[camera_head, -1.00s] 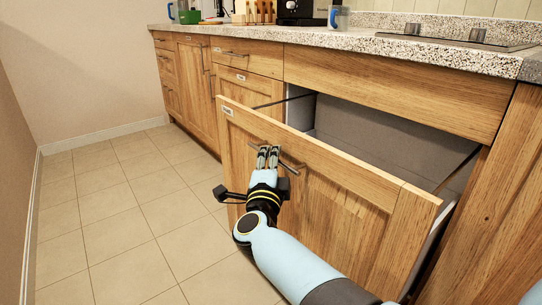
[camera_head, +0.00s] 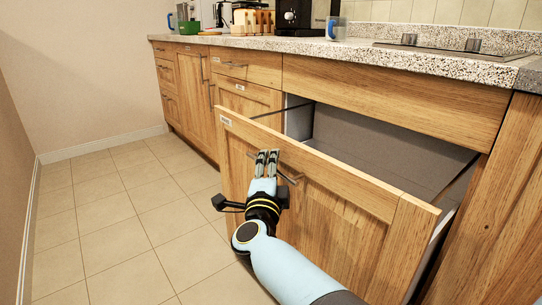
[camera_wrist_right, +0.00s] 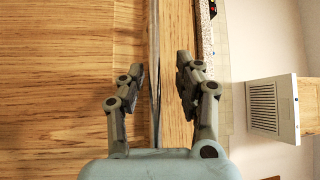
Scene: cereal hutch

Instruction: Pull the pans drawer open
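The drawer with the wooden front (camera_head: 345,195) and a small label, its text too small to read, stands partly pulled out of the counter. Its grey inside shows behind the front and looks empty where visible. Its dark bar handle (camera_head: 290,179) is on the outer face. My right gripper (camera_head: 267,156) is at this handle, with the bar showing to the right of the fingers. In the right wrist view, the fingers (camera_wrist_right: 158,80) stand apart with a thin line between them, either the bar or the drawer's edge; I cannot tell if they touch it. My left gripper is not in view.
The speckled countertop (camera_head: 340,49) runs above the drawers, with a cooktop (camera_head: 440,52), a glass mug (camera_head: 336,28) and a black appliance (camera_head: 298,17) on it. Other closed drawers and doors are at left. The tiled floor (camera_head: 110,220) at left is clear.

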